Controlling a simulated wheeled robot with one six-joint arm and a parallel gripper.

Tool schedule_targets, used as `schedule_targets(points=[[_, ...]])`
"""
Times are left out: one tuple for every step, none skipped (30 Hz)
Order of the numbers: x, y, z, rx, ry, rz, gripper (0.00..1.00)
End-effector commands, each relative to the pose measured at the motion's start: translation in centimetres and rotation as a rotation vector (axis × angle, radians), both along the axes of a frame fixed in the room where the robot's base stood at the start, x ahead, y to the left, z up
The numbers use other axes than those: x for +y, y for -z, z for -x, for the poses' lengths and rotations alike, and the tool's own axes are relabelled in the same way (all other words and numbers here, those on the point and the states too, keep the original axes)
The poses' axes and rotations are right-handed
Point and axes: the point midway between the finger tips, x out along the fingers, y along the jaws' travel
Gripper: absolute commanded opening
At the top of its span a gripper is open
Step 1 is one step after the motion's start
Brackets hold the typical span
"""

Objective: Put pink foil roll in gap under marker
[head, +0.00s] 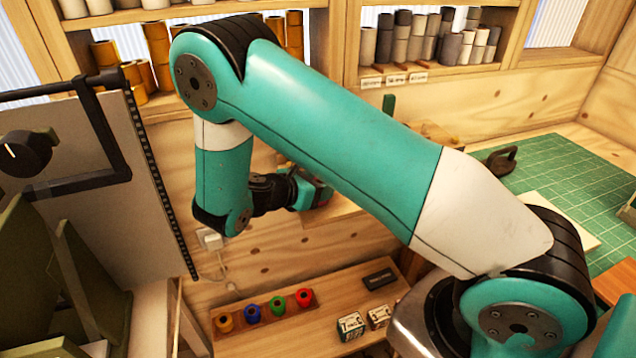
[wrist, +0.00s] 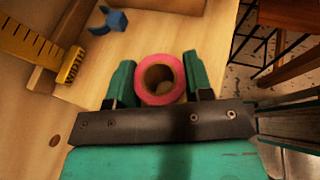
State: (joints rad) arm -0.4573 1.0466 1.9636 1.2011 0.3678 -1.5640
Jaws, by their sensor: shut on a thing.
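The pink foil roll (wrist: 160,78) is held upright between the two green fingers of my gripper (wrist: 158,80) in the wrist view; its open tube end faces the camera. The gripper is shut on it from both sides. In the head view my gripper (head: 318,196) is small and partly hidden behind my arm, above a wooden surface; the roll is hard to make out there. A small blue piece (wrist: 115,20) lies on the wood ahead in the wrist view. I cannot tell whether it is the marker, and no gap is clear.
A yellow width ruler (wrist: 30,52) is at left in the wrist view. In the head view, shelves at the back hold gold rolls (head: 157,45) and grey rolls (head: 403,35). A low bench carries a rack (head: 262,312) of coloured spools and small boxes (head: 351,326). A green mat (head: 560,165) lies right.

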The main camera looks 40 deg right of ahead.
Motion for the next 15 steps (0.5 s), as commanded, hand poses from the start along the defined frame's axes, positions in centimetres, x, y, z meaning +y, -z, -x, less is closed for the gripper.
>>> schedule_targets(points=[[0.0, 0.01, -0.03, -0.001, 0.0, 0.0, 0.22], [0.0, 0.01, -0.03, -0.002, 0.001, 0.0, 0.22], [0.01, 0.01, -0.03, -0.002, 0.001, 0.0, 0.22], [0.0, 0.01, -0.03, -0.002, 0.001, 0.0, 0.22], [0.0, 0.0, -0.03, -0.001, 0.0, 0.0, 0.22], [0.0, 0.01, -0.03, -0.001, 0.0, 0.0, 0.22], [0.0, 0.07, -0.02, -0.001, 0.0, 0.0, 0.22], [0.0, 0.14, -0.02, -0.001, 0.0, 0.0, 0.22], [0.0, 0.28, -0.02, -0.001, 0.0, 0.0, 0.22], [0.0, 0.38, -0.03, -0.001, 0.0, 0.0, 0.22], [0.01, 0.35, -0.03, -0.001, 0.0, 0.0, 0.52], [0.0, 0.31, -0.03, -0.001, 0.0, 0.0, 0.61], [0.0, 0.31, -0.03, -0.001, 0.0, 0.0, 0.68], [0.0, 0.31, -0.03, -0.001, 0.0, 0.0, 0.72], [0.0, 0.3, -0.03, -0.001, 0.0, 0.0, 0.72]])
